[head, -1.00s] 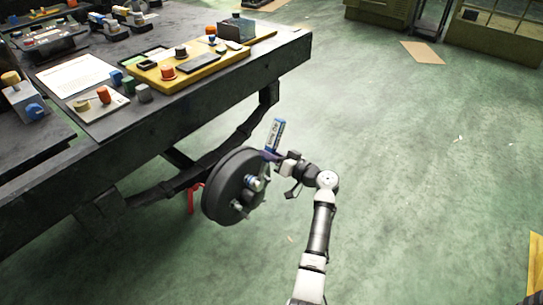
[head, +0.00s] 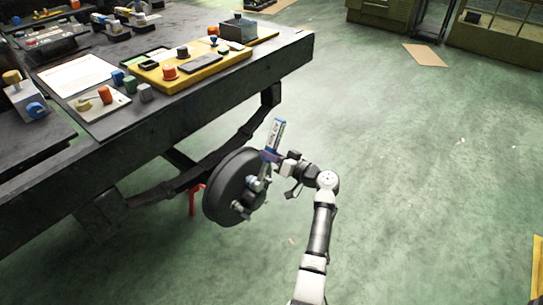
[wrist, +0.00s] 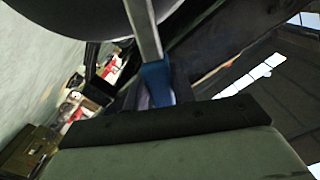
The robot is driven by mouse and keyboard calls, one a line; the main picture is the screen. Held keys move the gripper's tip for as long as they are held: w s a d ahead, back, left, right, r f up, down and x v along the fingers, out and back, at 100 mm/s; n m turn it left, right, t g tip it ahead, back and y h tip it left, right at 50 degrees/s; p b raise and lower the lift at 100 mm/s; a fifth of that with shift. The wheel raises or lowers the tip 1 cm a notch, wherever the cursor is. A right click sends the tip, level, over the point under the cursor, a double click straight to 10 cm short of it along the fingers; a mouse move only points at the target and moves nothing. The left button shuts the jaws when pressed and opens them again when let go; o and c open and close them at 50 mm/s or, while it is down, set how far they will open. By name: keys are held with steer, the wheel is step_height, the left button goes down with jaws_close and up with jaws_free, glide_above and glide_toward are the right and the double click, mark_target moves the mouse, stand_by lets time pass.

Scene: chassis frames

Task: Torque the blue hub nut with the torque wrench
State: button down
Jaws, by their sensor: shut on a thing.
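The torque wrench (head: 275,136) has a pale labelled handle with blue parts. It stands nearly upright in front of the dark round hub (head: 222,183). My gripper (head: 273,157) is shut on the wrench around its middle. In the wrist view the wrench's grey shaft (wrist: 145,32) runs up from a blue section (wrist: 157,80) at my jaws, close by the dark hub rim (wrist: 65,14). The wrench's lower end overlaps the studs and nuts on the hub face. The blue hub nut cannot be told apart there, and contact with it is unclear.
A dark workbench (head: 150,130) is above and left of the hub, with a yellow tray (head: 205,70), a grey box (head: 238,28) and small coloured parts. A red stand (head: 193,199) shows behind the hub. The green floor to the right is mostly clear.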

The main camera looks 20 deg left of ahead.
steer(key=shift+w+a+r+b, duration=0.1)
steer(key=shift+a+b, duration=0.1)
steer(key=shift+b, duration=0.2)
stand_by(0.6)
stand_by(0.3)
steer(key=shift+w+d+f+m+b, duration=0.25)
steer(key=shift+w+f+m, duration=0.25)
steer(key=shift+m, duration=0.2)
steer(key=shift+w+d+f+m+b, duration=0.2)
steer(key=shift+w+f+m, duration=0.15)
steer(key=shift+w+m, duration=0.3)
steer(key=shift+s, duration=0.1)
steer(key=shift+w+f+m, duration=0.35)
steer(key=shift+f+m, duration=0.15)
steer(key=shift+m, duration=0.15)
steer(key=shift+s+a+r+n+b, duration=0.25)
steer(key=shift+s+r+n+b, duration=0.55)
steer(key=shift+n+b, duration=0.25)
